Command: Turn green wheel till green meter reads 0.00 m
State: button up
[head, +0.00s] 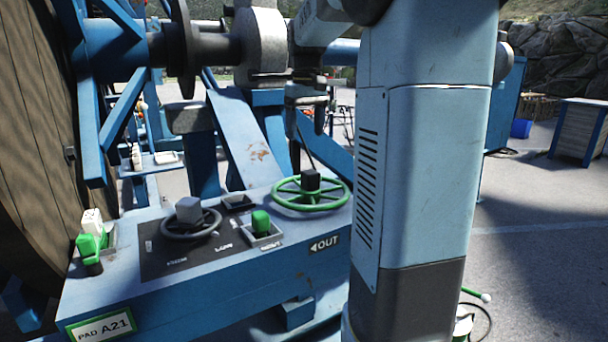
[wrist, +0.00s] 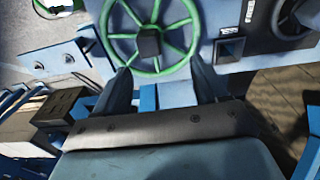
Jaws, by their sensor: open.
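The green wheel (head: 312,208) lies nearly flat on the right end of the blue control panel, with green spokes and a dark square hub (head: 310,180). My gripper (head: 308,122) is above the wheel in the head view, pointing down, open and empty, apart from it. In the wrist view the green wheel (wrist: 150,72) is at the top centre, with its dark hub (wrist: 149,42) beyond the fingertips. The two fingers of my gripper (wrist: 160,78) stand wide apart there. I see no green meter or reading in either view.
The blue panel (head: 215,290) carries a grey wheel (head: 188,218), a green switch (head: 261,222) and a green-and-white lever (head: 91,235). An "OUT" arrow label (head: 324,243) is below the green wheel. A large wooden reel (head: 30,140) stands at the left.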

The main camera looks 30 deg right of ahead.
aim_at(310, 171)
jog(key=shift+g, duration=0.3)
jog(key=d+f, duration=0.1)
jog(key=f, duration=0.3)
jog(key=w+f, duration=0.1)
jog(key=f, duration=0.4)
jog(key=w+d+f, duration=0.1)
jog(key=f, duration=0.4)
jog(key=shift+w+d+f, duration=0.1)
jog(key=shift+d, duration=0.25)
jog(key=shift+c, duration=0.3)
grip_shut()
jog(key=shift+d, duration=0.15)
